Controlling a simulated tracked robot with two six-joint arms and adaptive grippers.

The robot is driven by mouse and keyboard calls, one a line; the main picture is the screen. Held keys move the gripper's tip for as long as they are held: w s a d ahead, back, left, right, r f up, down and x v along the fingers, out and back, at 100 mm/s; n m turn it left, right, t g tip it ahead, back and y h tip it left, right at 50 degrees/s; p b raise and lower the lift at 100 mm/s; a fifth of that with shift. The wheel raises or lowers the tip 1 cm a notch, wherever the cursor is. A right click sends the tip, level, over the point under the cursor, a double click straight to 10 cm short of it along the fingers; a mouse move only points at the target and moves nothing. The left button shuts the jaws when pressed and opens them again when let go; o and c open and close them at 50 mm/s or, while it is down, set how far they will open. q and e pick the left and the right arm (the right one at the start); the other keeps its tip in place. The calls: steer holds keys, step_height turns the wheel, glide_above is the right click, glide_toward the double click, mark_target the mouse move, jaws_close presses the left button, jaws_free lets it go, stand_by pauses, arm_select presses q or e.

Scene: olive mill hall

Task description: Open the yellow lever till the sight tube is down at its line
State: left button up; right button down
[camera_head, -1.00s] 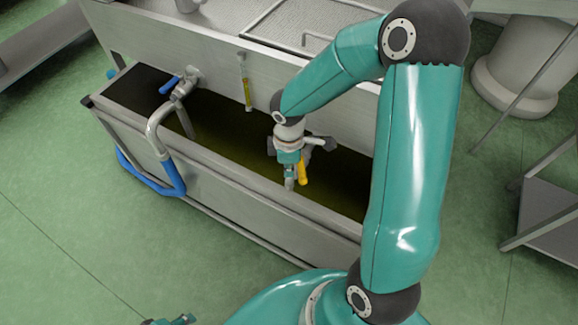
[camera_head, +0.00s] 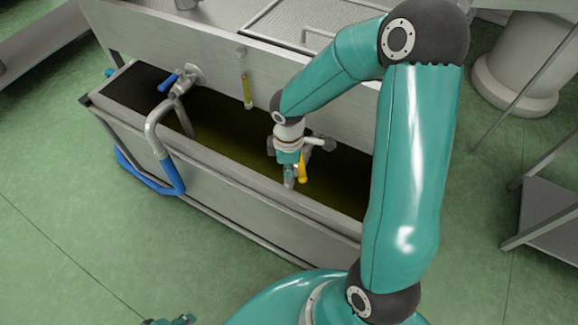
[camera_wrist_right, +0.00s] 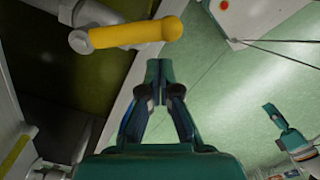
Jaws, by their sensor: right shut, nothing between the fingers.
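The yellow lever (camera_head: 302,168) is on a metal valve over the trough. It also shows at the top of the right wrist view (camera_wrist_right: 135,33). My right gripper (camera_head: 289,182) is beside the lever, on its left in the head view. In the wrist view its fingertips (camera_wrist_right: 160,75) are together and empty, apart from the lever. The sight tube (camera_head: 246,90) stands on the tank's front wall with yellow liquid in it. Its line is too small to make out. A teal part of my left gripper (camera_head: 172,320) shows at the bottom edge; its fingers are unclear.
The long metal trough (camera_head: 225,185) holds dark greenish liquid. A blue-handled valve (camera_head: 170,84) and a bent pipe with a blue hose (camera_head: 178,172) are at its left. A metal table (camera_head: 545,205) stands at the right. Green floor is clear at the front left.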

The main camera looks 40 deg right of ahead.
mark_target(301, 165)
step_height(301, 165, down, 2)
steer(key=shift+f+b, duration=0.2)
steer(key=shift+b, duration=0.65)
steer(key=shift+s+d, duration=0.1)
steer(key=shift+d, duration=0.05)
steer(key=shift+s+d, duration=0.3)
steer(key=shift+d, duration=0.05)
steer(key=shift+s+d+p, duration=0.35)
steer(key=shift+s+d, duration=1.05)
steer(key=shift+d, duration=0.25)
stand_by(4.9)
